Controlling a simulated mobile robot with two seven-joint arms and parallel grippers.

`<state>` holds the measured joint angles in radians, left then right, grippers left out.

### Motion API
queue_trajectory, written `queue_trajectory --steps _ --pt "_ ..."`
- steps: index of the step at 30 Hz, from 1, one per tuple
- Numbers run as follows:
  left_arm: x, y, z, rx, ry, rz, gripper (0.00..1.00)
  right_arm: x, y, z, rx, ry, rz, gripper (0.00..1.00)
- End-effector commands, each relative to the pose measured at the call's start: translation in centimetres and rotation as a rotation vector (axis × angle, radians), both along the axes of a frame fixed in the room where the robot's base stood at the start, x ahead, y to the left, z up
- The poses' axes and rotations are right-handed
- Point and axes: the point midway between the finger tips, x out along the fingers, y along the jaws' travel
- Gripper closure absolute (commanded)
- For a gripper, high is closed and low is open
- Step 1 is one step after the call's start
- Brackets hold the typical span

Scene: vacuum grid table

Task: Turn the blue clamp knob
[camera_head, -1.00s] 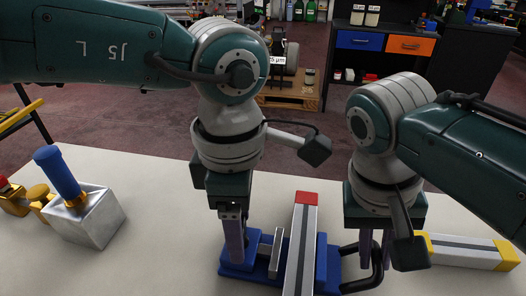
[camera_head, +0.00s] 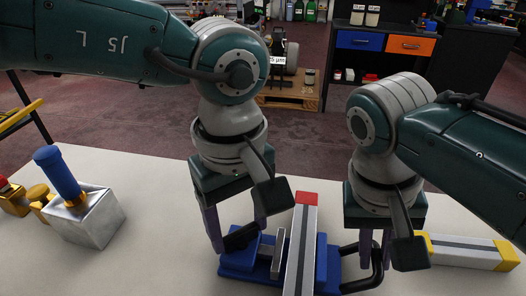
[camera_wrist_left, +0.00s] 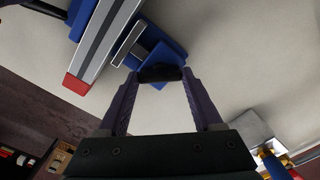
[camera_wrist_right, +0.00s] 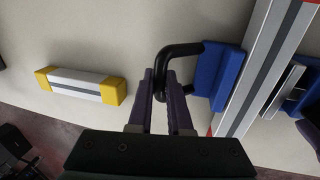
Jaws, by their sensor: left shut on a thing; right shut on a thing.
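The blue clamp (camera_head: 240,268) lies on the table at the lower middle, with a silver and black bar (camera_head: 302,240) with a red end across it. My left gripper (camera_head: 241,238) is shut on the clamp's black knob (camera_head: 239,237); the left wrist view shows the knob (camera_wrist_left: 160,74) held between the two fingertips. My right gripper (camera_wrist_right: 160,84) is shut on the black looped handle (camera_wrist_right: 182,50) on the other side of the clamp. In the head view, the right fingers stand at this handle (camera_head: 377,268), partly hidden behind my wrist part.
A metal block with a blue handle (camera_head: 90,215) stands on the table (camera_head: 160,220) at the left, with brass pieces beside it. A silver bar with yellow ends (camera_head: 465,252) lies at the right. Table between block and clamp is clear.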

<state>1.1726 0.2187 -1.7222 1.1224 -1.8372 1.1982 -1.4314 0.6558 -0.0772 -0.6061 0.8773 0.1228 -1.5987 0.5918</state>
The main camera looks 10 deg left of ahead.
Motion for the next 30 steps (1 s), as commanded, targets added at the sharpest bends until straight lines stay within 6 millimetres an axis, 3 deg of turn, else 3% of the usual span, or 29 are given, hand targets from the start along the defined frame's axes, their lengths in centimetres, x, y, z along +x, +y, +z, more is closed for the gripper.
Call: queue_trajectory --steps 15,30 --pt "-0.07 -0.18 0.03 -0.003 0.001 -0.436 0.89 0.05 0.08 0.01 0.003 -0.002 -0.001 1.0" --pt "-0.06 -0.17 0.05 -0.004 0.0 -0.602 0.89 0.05 0.09 0.03 0.003 -0.002 -0.001 1.0"
